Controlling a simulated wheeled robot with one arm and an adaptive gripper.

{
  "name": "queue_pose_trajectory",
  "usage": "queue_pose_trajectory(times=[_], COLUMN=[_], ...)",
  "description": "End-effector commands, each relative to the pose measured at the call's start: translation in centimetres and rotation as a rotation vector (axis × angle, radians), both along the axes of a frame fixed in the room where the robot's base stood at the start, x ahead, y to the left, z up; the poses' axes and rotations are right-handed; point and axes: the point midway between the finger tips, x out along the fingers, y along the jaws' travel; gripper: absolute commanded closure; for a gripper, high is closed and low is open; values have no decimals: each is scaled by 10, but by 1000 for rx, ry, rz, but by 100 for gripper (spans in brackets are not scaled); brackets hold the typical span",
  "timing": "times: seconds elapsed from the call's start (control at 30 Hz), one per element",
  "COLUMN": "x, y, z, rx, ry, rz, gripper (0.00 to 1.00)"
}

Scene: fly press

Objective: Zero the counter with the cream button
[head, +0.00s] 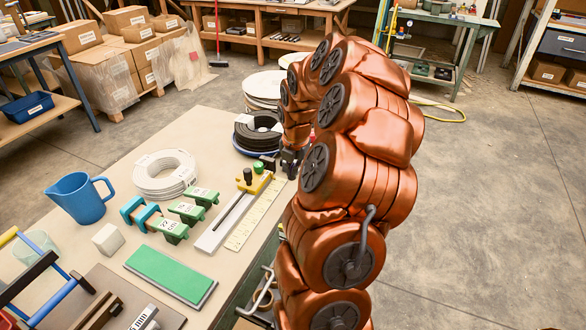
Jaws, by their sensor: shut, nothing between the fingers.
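My gripper (290,163) is a small dark shape at the end of my copper arm, low over the far right edge of the bench. It is shut, with nothing seen in it. A yellow block (256,184) with a black knob and a green knob stands just left of it, beside a pale ruled strip. I cannot make out a counter or a cream button; my arm hides part of the bench's right side. I cannot tell whether the gripper touches anything.
The bench (120,170) also carries a blue jug (80,198), white coils (165,174), a black coil (258,133), green labelled pieces (188,211), a green slab (170,276) and a pale cube (108,239). Open floor (490,200) lies to the right.

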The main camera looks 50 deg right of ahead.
Motion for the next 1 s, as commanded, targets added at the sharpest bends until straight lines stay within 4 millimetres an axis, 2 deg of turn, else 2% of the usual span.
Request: queue_pose_trajectory(times=[0.07,0.63,0.8,1.0], x=[-2,-13,-17,-18], y=[4,11,13,14], z=[5,111,129,138], rx=[6,-6,-3,-3], ry=[5,-9,-4,-3], rz=[4,3,3,3], gripper=[100,100,100,100])
